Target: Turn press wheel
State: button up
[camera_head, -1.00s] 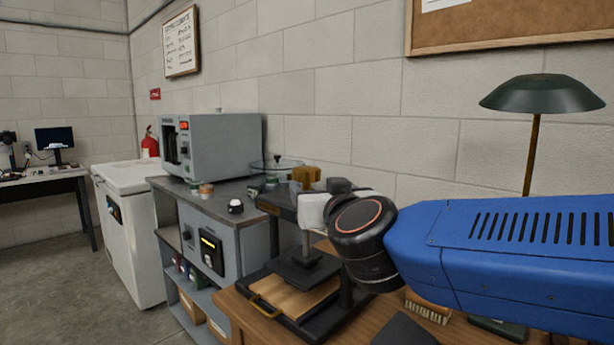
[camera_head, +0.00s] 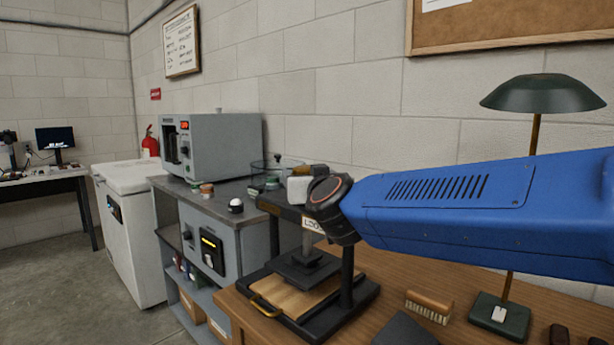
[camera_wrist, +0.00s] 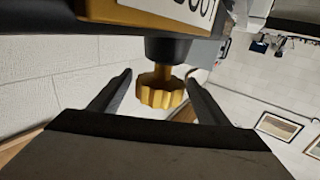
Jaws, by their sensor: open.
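The press (camera_head: 303,270) stands on the wooden bench, with a dark frame, a flat platen and a wooden board under it. Its yellow scalloped wheel (camera_wrist: 161,91) shows in the wrist view, on a short stem from the dark press head. My gripper (camera_wrist: 159,75) is open there, with one finger on each side of the wheel and visible gaps to it.
A brush (camera_head: 429,306) and a green lamp (camera_head: 543,93) are on the bench to the right. A grey shelf unit with an oven (camera_head: 215,148) stands to the left. A block wall rises close behind the bench.

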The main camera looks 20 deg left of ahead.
jog(key=c, duration=1.1)
jog(key=shift+o, duration=0.2)
jog(key=shift+a+m+t+h, duration=0.1)
jog(key=shift+m+t+h, duration=0.3)
jog(key=shift+h, duration=0.1)
jog(key=m+t+h, duration=0.1)
jog(key=m+h, duration=0.1)
jog(key=h, duration=0.1)
jog(key=m+t+h, duration=0.1)
jog(key=m+h, duration=0.1)
jog(key=h, duration=0.2)
jog(key=shift+f+m, duration=0.1)
jog(key=shift+m, duration=0.3)
jog(key=m+h, duration=0.1)
jog(key=h, duration=0.2)
jog(key=m+h, duration=0.2)
jog(key=shift+m+h, duration=0.3)
jog(key=shift+h, duration=0.1)
jog(key=shift+m+g+h, duration=1)
jog(key=shift+m+h, duration=0.5)
jog(key=shift+h, duration=1)
